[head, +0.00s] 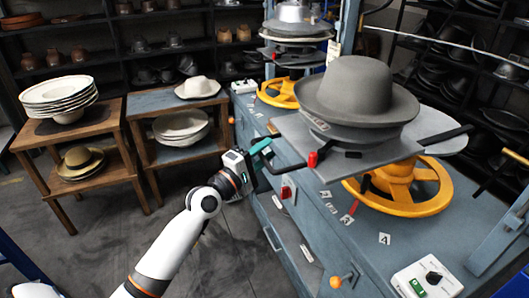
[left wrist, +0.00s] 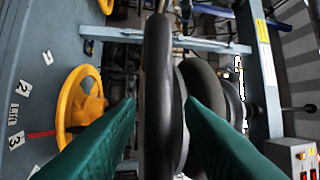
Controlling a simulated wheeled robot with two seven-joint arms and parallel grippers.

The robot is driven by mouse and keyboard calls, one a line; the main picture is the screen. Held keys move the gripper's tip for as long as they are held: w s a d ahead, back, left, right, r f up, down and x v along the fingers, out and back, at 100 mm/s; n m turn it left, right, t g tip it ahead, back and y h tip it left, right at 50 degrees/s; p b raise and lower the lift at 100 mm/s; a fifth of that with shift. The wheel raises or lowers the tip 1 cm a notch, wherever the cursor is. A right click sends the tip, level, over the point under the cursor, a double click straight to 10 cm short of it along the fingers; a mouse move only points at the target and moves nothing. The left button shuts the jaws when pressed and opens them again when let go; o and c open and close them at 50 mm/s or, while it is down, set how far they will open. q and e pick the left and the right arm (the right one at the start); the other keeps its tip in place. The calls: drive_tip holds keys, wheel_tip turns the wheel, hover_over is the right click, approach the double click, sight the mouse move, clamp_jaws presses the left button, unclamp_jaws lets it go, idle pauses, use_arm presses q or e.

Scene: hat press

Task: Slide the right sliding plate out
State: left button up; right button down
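The right sliding plate (head: 292,128) is a flat grey plate on the near press, with a grey brimmed hat (head: 358,88) above it. A dark bar with a red part (head: 313,159) shows at its near left corner. My left gripper (head: 268,155) is at that left end, with green fingers spread apart. In the left wrist view, the fingers (left wrist: 160,100) stand on both sides of a long dark bar (left wrist: 158,50); I cannot tell if they touch it. The hat partly hides the plate. My right gripper is not in view.
A yellow handwheel (head: 405,190) sits under the plate on the blue bench (head: 335,225). A second press with a yellow wheel (head: 279,93) stands behind. A control box (head: 427,279) is at front right. Wooden stands (head: 75,150) with hats are at left. The floor (head: 240,255) is clear.

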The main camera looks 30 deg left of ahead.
use_arm(q)
drive_tip(key=b+v, duration=0.4)
drive_tip(key=v, duration=0.8)
drive_tip(key=shift+b, duration=0.35)
